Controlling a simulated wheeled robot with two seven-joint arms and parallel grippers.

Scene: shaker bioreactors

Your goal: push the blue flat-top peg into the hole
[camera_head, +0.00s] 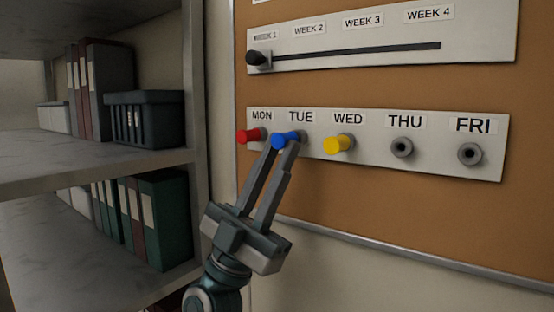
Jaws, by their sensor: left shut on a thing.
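The blue peg (284,140) is at the TUE place on the white day panel (374,157), between the red peg and the yellow peg. It sticks out from the panel towards the left. My left gripper (284,146) reaches up from below with its two fingers shut on the blue peg. The fingertips hide part of the peg. The TUE hole lies behind the peg, and I cannot tell how deep the peg sits in it. My right gripper is not in view.
A red peg (250,136) is at MON and a yellow peg (337,144) at WED, close on both sides. The THU hole (402,148) and FRI hole (470,154) are empty. A slider knob (257,58) is above. A shelf (95,162) with binders stands left.

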